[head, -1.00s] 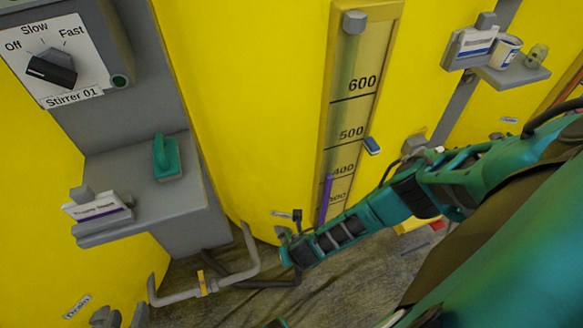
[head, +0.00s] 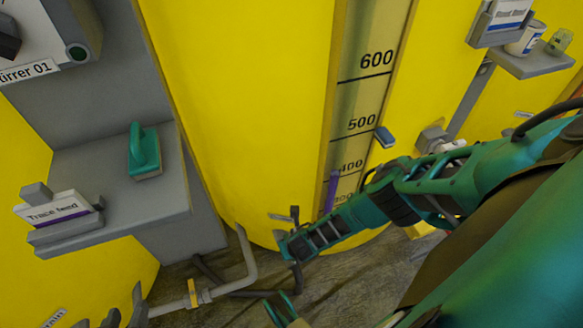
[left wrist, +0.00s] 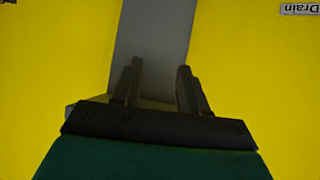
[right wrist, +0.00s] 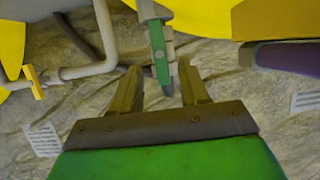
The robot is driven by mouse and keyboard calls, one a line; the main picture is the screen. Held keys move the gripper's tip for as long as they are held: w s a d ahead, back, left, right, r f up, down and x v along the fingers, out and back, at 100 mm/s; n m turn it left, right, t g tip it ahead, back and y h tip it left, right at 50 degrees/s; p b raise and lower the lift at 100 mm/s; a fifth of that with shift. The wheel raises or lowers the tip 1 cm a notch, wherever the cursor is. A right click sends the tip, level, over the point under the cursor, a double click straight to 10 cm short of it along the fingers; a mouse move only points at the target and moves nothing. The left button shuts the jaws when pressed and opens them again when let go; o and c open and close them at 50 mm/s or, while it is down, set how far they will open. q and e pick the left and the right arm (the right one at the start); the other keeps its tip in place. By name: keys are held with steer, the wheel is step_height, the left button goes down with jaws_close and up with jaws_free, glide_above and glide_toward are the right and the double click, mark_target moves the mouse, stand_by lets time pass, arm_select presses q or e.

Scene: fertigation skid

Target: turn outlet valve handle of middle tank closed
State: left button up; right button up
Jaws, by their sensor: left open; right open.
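The middle yellow tank (head: 235,90) carries the level scale. In the right wrist view a green lever handle (right wrist: 160,50), which looks like its outlet valve handle, hangs down from a grey body below the tank. Its dark tip lies ahead of my right gripper (right wrist: 159,68), which is open; I see no contact. In the head view my right arm crosses the tank's lower front, and I cannot make out the handle there. My left gripper (head: 125,308) is at the lower left; in the left wrist view (left wrist: 159,66) it is open and empty before a grey upright.
A small shelf (head: 535,63) with a mug (head: 525,40) stands at upper right.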

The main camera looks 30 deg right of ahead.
steer(key=b+x, duration=0.2)
steer(key=x, duration=0.1)
steer(key=shift+f, duration=0.25)
arm_select(q)
steer(key=shift+w+d+h+b, duration=0.3)
steer(key=shift+w+d, duration=0.3)
steer(key=shift+d, duration=0.3)
arm_select(e)
steer(key=shift+w+f, duration=0.25)
steer(key=shift+c, duration=0.3)
arm_select(q)
steer(key=shift+a+f, duration=0.1)
steer(key=shift+a, duration=0.05)
arm_select(e)
jaws_close()
